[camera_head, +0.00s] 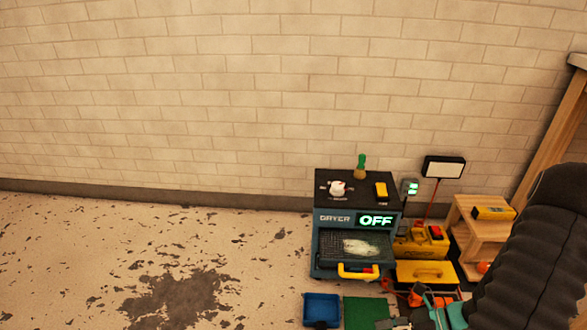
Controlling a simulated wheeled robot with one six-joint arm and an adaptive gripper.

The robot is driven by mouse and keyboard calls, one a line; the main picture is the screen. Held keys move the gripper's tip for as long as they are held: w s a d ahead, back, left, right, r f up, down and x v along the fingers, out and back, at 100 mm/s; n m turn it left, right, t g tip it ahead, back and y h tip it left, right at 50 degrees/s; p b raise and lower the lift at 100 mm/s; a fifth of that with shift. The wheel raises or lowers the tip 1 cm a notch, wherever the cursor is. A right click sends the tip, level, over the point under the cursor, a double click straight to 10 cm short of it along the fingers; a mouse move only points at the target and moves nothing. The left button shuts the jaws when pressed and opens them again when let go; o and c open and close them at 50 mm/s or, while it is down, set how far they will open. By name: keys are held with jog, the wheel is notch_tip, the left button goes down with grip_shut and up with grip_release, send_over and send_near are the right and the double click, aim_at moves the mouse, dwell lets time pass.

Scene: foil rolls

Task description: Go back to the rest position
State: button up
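A dark arm link of mine fills the right side of the view. At its lower left, by the bottom edge, teal and grey parts that look like my gripper (440,316) are partly cut off. I cannot make out its fingertips or whether it holds anything. The dryer (330,249) stands on the floor near the wall, with a lit OFF sign (376,221). A yellow handle (358,273) is at its lower front, below a dark mesh area with a pale patch. I cannot make out any foil roll clearly.
A blue tray (322,310) and a green mat (366,313) lie before the dryer. Yellow boxes (425,273), orange items and a wooden step shelf (478,232) crowd its right. A lamp (444,167) stands behind. The floor at left is clear.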

jog(key=s+r+n+g+h, duration=0.1)
jog(key=s+r+n+h, duration=0.1)
jog(key=r+n+h, duration=0.55)
jog(key=s+r+n+g+h, duration=0.1)
jog(key=s+r+n+h, duration=0.15)
jog(key=r+n, duration=0.85)
jog(key=s+a+r+n+t+h, duration=0.1)
jog(key=a+r+n+t, duration=0.2)
jog(key=r, duration=0.3)
jog(key=s+a+r+n+t+h, duration=0.1)
jog(key=a+r+n+t, duration=0.2)
jog(key=r, duration=0.4)
jog(key=shift+a+n+h, duration=0.3)
jog(key=shift+n+h, duration=0.1)
jog(key=shift+n, duration=0.15)
dwell(0.5)
